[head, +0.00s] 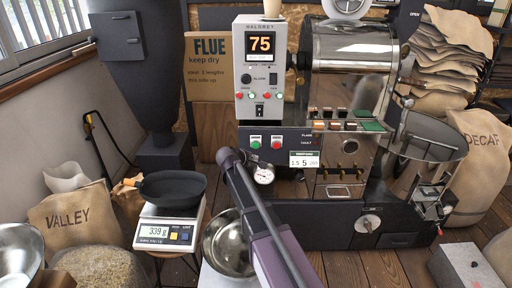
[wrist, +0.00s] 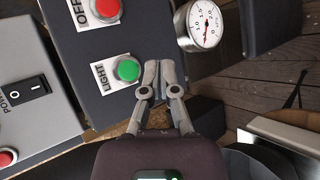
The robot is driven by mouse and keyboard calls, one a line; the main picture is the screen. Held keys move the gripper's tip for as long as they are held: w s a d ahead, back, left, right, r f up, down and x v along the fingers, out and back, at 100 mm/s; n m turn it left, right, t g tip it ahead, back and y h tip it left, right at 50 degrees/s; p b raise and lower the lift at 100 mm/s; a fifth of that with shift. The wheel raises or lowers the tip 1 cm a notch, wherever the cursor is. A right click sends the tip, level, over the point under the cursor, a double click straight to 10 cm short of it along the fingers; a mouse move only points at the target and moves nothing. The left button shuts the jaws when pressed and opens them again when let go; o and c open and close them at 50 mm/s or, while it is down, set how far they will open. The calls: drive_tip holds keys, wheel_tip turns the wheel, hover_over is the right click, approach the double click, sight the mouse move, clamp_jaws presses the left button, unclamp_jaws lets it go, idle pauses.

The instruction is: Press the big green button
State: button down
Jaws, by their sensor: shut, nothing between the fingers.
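A round green button (head: 255,142) sits on the dark front panel of the roaster, left of a red button (head: 277,143). In the wrist view the green button (wrist: 128,69) has a white label reading LIGHT, and the red button (wrist: 106,9) has a label reading OFF. My gripper (wrist: 159,66) is shut and empty. Its fingertips lie just right of the green button in the wrist view, with a narrow gap in the picture. I cannot tell how far they are from the panel. In the head view my arm's dark end hides the fingertips, below and left of the button.
A round pressure gauge (wrist: 204,25) stands out beside the fingertips; it also shows in the head view (head: 263,174). A grey control box (head: 260,70) with small buttons and a power switch (wrist: 25,91) is above the panel. A steel bowl (head: 228,243) and a scale (head: 170,227) stand lower left.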

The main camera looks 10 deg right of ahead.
sight(257, 148)
drive_tip(key=shift+w+d, duration=0.2)
drive_tip(key=shift+w, duration=0.8)
drive_tip(key=shift+w+d, duration=0.2)
drive_tip(key=shift+w, duration=0.75)
drive_tip(key=shift+w+d, duration=0.2)
drive_tip(key=shift+w, duration=0.8)
drive_tip(key=shift+w+d, duration=0.15)
drive_tip(key=shift+w, duration=0.7)
drive_tip(key=shift+s, duration=0.1)
idle(0.5)
drive_tip(key=shift+s+a, duration=0.2)
drive_tip(key=shift+s, duration=0.55)
drive_tip(key=shift+s, duration=0.1)
drive_tip(key=shift+s+a, duration=0.25)
drive_tip(key=shift+s, duration=0.95)
drive_tip(key=shift+s+a, duration=0.2)
drive_tip(key=shift+s, duration=0.95)
